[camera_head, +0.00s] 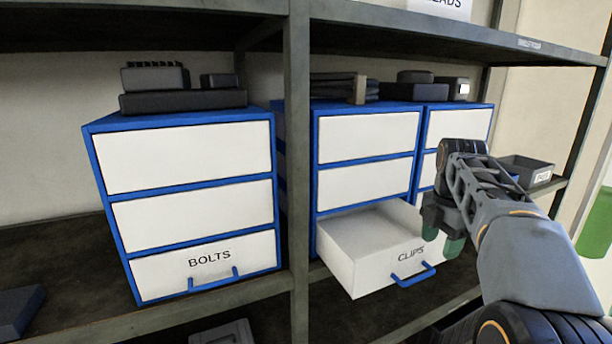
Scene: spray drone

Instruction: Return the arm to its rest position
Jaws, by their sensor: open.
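My arm (512,240) reaches in from the lower right, in front of the shelf. My gripper (442,238) points down with dark green fingertips. It is open, and nothing shows between its fingers. It is in front of the right side of the open white drawer labelled CLIPS (375,245), near its front panel. I cannot tell whether it touches the drawer. The drawer is pulled out of the middle blue-framed cabinet (366,176) and has a blue handle (413,276). The part of the drawer I can see inside looks empty; its right side is partly hidden by my gripper.
A left cabinet with a shut BOLTS drawer (209,263) and a third cabinet (460,124) stand on the same shelf. A metal post (298,170) stands between the left and middle cabinets. A dark bin (527,170) sits behind my arm. An upper shelf (450,40) runs above.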

